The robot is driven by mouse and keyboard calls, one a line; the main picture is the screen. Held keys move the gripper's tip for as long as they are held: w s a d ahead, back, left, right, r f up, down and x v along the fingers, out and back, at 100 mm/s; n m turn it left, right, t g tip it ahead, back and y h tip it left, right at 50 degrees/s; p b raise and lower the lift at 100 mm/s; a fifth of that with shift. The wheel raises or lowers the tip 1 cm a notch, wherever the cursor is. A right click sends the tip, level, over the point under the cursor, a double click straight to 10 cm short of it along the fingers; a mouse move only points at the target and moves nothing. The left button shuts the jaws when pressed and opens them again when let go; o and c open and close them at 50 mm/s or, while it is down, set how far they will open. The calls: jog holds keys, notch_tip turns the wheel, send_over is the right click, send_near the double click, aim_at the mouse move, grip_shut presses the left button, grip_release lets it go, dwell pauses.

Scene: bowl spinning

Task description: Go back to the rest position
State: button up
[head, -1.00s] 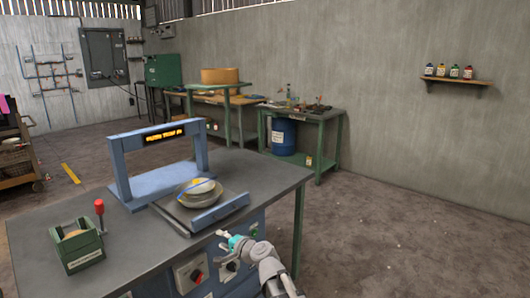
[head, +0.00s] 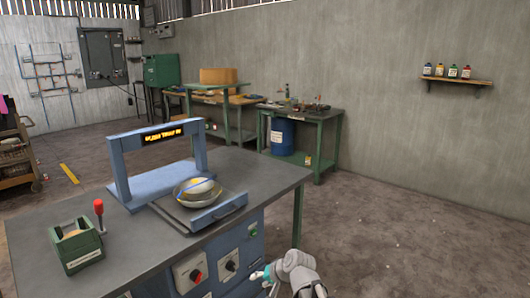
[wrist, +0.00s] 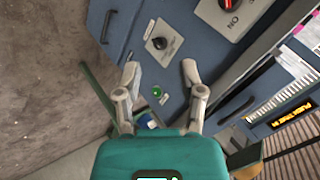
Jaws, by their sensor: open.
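My gripper (head: 268,276) is at the bottom of the head view, low in front of the blue bench's right front corner. In the wrist view its two fingers (wrist: 161,68) are spread apart with nothing between them. They point toward the blue front panel, where a black knob (wrist: 158,43) and a small green button (wrist: 156,90) show. A pale bowl with a blue stripe (head: 197,189) sits on the grey plate (head: 172,214) of the blue frame machine (head: 121,163), well away from my gripper.
A green box (head: 78,250) and a red-topped lever (head: 99,211) stand at the bench's left. The panel also carries a red switch (head: 191,273). The bench edge lies left of my arm. Open floor (head: 400,230) spreads to the right.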

jog(key=s+d+f+n+g+h, duration=0.1)
jog(key=s+d+f+g+h, duration=0.2)
jog(key=s+d, duration=0.45)
jog(key=s+d+f+n+g+h, duration=0.15)
jog(key=s+d+h, duration=0.25)
jog(key=d, duration=0.7)
notch_tip(320, 180, up, 20)
jog(key=p, duration=2.1)
jog(key=shift+r+m, duration=0.25)
jog(key=shift+m, duration=0.1)
